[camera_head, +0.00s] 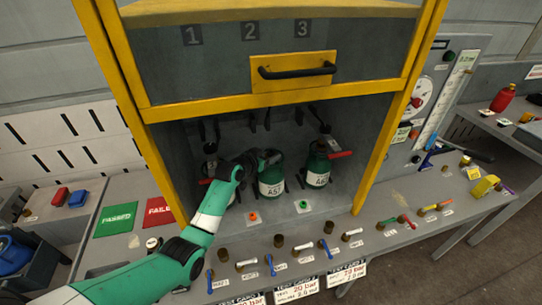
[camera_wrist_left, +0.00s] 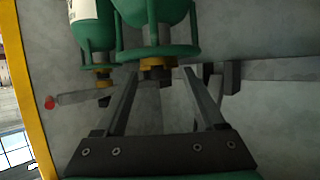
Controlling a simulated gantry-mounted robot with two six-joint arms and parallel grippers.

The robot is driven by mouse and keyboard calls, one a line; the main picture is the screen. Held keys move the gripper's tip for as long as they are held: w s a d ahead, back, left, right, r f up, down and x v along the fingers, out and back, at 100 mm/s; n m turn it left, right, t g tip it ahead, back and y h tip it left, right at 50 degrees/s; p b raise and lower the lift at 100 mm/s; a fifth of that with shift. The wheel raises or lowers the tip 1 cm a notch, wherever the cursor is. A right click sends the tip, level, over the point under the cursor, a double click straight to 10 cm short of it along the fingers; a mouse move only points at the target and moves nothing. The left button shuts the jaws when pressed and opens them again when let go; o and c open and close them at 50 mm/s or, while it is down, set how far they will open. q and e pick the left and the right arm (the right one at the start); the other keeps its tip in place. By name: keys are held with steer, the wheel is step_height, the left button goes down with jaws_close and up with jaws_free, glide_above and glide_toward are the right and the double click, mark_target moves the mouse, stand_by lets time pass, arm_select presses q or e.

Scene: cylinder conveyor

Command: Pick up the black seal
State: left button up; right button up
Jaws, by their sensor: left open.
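Green gas cylinders stand in the bay under the hood; the middle one (camera_head: 271,183) is partly behind my left gripper (camera_head: 258,160). In the left wrist view, the jaws of my left gripper (camera_wrist_left: 158,76) are open. A cylinder's brass-coloured neck (camera_wrist_left: 153,62) with a dark end lies between or just beyond the fingertips. I see nothing held, and contact cannot be told. I cannot pick out a black seal for certain; the dark end at the neck is too unclear to name. My right gripper is not in view.
A yellow-framed hood with a black handle (camera_head: 296,71) hangs over the bay. The right cylinder (camera_head: 318,170) has a red lever. An orange ring (camera_head: 254,216) and a green ring (camera_head: 303,206) lie in front. Several small fittings line the bench's front edge.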

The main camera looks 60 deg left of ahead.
arm_select(q)
jaws_close()
stand_by(0.4)
steer(key=shift+r, duration=0.55)
step_height(320, 180, up, 2)
steer(key=shift+r+p, duration=0.25)
steer(key=shift+p, duration=0.35)
steer(key=w+d+r+p, duration=0.1)
steer(key=d+r+p, duration=0.8)
steer(key=d, duration=0.5)
steer(key=shift+r+p, duration=0.25)
steer(key=shift+p, duration=0.8)
